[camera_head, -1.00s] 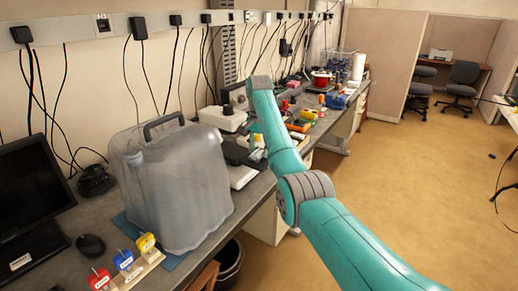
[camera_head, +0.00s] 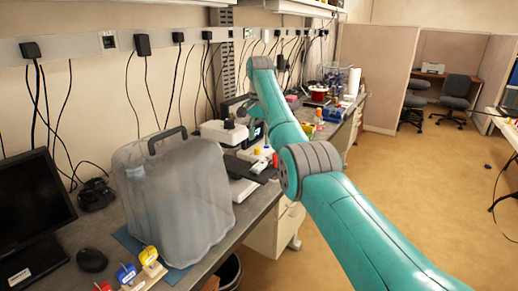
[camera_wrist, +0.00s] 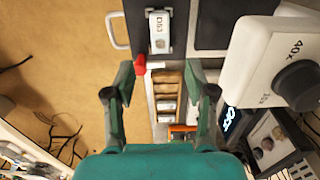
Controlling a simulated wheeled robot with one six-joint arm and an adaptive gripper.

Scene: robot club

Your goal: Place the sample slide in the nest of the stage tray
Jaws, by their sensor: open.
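In the wrist view my gripper (camera_wrist: 160,79) is open, its two fingers apart with nothing held between them. A red piece (camera_wrist: 140,64) is close to the left fingertip. Below it, between the fingers, is a wooden slotted rack (camera_wrist: 168,88) with several pale pieces. The stage tray may be the dark flat part (camera_wrist: 220,25) at top; its nest cannot be made out.
A white microscope body marked 40x (camera_wrist: 268,55) stands close right of my gripper; it also shows in the head view (camera_head: 222,132). Red, blue and yellow blocks (camera_head: 127,272) are at the front. Open floor (camera_head: 400,180) lies right.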

